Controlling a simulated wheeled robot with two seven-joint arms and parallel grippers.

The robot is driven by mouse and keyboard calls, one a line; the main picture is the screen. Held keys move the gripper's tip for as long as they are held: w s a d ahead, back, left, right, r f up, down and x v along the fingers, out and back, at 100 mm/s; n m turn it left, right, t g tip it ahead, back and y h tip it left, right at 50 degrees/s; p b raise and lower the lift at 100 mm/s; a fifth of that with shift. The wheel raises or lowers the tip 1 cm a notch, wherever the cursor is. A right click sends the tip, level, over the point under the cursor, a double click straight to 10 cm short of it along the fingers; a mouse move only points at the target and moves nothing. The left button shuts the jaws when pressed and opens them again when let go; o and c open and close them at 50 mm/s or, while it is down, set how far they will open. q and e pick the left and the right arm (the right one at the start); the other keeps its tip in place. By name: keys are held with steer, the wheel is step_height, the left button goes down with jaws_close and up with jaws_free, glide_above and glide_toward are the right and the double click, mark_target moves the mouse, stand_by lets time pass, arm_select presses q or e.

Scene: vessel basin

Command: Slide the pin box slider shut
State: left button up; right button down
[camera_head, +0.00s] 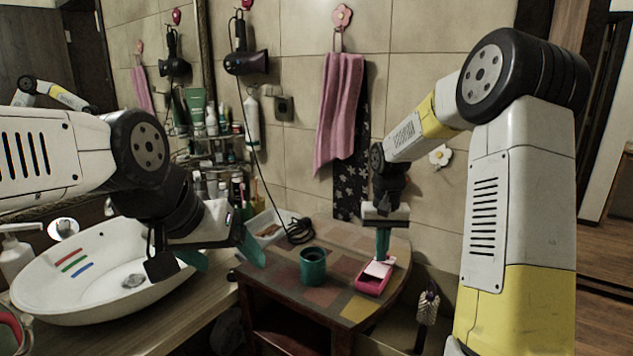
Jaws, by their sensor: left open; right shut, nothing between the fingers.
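The pin box (371,285) is pink and lies on the tiled top of the small table, near its right side. Its pale pink slider (379,268) shows at the far end of the box; how far it is open is too small to tell. My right gripper (383,258) points straight down with its teal fingers together and empty. Its tips are at or just above the slider, and I cannot tell whether they touch. My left gripper (228,262) is open and empty, its teal fingers apart, between the basin and the small table, well left of the box.
A teal cup (313,267) stands on the small table left of the box. A coiled black cord (299,231) and a white tray (268,226) are behind. The white basin (100,272) is at left. A pink towel (340,110) hangs on the wall.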

mark_target(376, 271)
steer(key=shift+f, duration=0.7)
stand_by(0.6)
steer(key=shift+s+a, duration=0.1)
steer(key=shift+s, duration=0.05)
steer(key=shift+s+a, duration=0.2)
steer(key=shift+s, duration=0.1)
steer(key=shift+s+a, duration=0.15)
steer(key=shift+s, duration=0.15)
stand_by(0.4)
steer(key=shift+s+a, duration=0.2)
steer(key=shift+s, duration=0.05)
steer(key=shift+s+a, duration=0.1)
steer(key=shift+s, duration=0.1)
